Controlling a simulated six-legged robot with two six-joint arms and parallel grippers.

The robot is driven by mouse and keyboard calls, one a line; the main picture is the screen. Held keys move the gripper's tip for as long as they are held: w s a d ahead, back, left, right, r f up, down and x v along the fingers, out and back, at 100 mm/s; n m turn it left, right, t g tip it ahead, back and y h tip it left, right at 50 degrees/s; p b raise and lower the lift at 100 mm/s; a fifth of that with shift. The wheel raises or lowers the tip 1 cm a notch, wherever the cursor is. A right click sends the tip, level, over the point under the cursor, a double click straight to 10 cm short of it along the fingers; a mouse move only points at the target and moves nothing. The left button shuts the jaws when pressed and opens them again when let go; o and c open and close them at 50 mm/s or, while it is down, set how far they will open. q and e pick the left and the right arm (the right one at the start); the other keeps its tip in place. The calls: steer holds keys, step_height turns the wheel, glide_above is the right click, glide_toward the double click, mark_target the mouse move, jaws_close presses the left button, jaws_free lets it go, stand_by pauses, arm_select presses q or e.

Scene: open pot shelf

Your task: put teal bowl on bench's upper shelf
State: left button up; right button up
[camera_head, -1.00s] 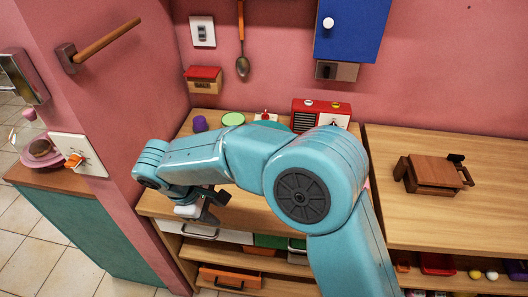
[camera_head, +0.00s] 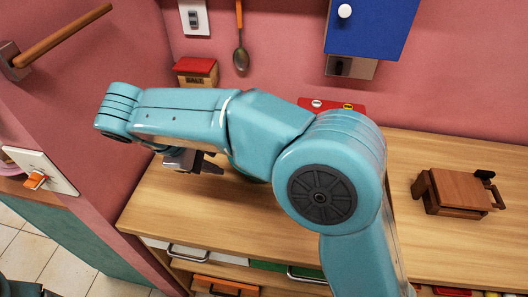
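My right arm crosses the picture and hides much of the bench (camera_head: 180,215) top. My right gripper (camera_head: 196,163) hangs under the arm's left end, above the left part of the top. I see nothing held in it, but its fingers are partly hidden and their opening is unclear. I cannot pick out the teal bowl for certain; a teal curve under the arm may be the bowl or part of my arm. Shelf space shows below the top's front edge, with the upper shelf (camera_head: 203,266) partly in view. My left gripper is not in view.
A red radio (camera_head: 335,105) stands mostly hidden behind the arm. A brown wooden object (camera_head: 452,190) stands on the top at the right. An orange-fronted drawer (camera_head: 226,286) is below. The front left top is clear.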

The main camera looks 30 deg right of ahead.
steer(key=b, duration=0.1)
glide_toward(265, 183)
steer(key=shift+s+a+r, duration=0.1)
steer(key=shift+a+r, duration=0.1)
steer(key=shift+r, duration=0.3)
steer(key=shift+d+f, duration=0.15)
steer(key=shift+f, duration=0.1)
steer(key=x, duration=0.4)
steer(key=shift+d+f, duration=0.25)
steer(key=shift+d, duration=0.05)
steer(key=shift+f, duration=0.2)
jaws_close()
